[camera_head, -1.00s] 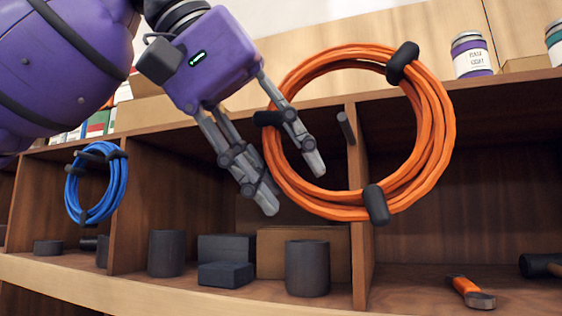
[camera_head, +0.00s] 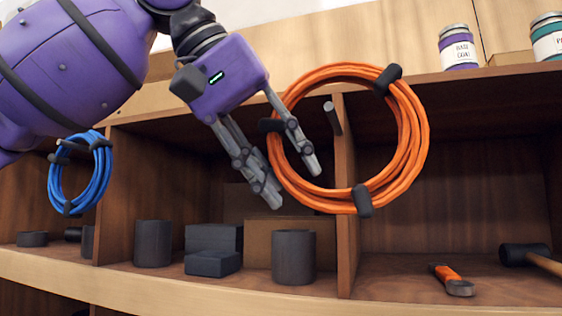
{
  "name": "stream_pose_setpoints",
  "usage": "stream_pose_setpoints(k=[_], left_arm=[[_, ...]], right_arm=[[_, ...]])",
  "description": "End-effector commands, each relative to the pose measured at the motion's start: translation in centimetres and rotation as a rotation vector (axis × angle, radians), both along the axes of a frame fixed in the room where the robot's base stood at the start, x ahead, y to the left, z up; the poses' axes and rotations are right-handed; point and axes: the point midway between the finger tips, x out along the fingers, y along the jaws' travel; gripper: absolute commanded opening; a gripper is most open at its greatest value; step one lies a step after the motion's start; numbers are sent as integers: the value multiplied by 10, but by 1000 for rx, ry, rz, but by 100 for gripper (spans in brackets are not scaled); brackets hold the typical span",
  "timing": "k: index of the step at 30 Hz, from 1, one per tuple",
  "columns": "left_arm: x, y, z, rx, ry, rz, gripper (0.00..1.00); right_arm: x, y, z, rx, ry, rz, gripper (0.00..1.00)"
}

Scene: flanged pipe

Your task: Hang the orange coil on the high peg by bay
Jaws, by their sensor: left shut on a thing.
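The orange coil (camera_head: 411,148) hangs in the air in front of the shelf, a ring with black wraps. My left gripper (camera_head: 297,182) has its fingers at the left side of the ring and is shut on it, near the left wrap. A short grey peg (camera_head: 333,119) sticks out from the divider (camera_head: 346,205) between two bays. It shows through the ring's opening, in its upper left part. I cannot tell whether the peg's tip is inside the ring or behind it. My right gripper is not in view.
A blue coil (camera_head: 97,180) hangs on the left. Grey cylinders (camera_head: 293,257), dark blocks (camera_head: 213,238) and a box (camera_head: 263,240) stand in the middle bay. An orange-handled tool (camera_head: 447,275) and a hammer (camera_head: 520,254) lie in the right bay. Paint cans (camera_head: 459,50) stand on top.

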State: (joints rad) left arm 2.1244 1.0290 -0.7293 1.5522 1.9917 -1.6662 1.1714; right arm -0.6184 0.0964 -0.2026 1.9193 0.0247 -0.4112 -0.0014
Motion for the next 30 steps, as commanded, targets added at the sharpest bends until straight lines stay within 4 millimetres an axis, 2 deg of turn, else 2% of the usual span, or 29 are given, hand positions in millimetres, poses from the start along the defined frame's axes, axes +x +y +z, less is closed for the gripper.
stream_pose_setpoints(k=[24, 30], left_arm=[[43, -15, 1, -5, -3, 0, 0], [51, -17, -6, -4, -3, -1, 0]], right_arm=[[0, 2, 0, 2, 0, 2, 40], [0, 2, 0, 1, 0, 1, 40]])
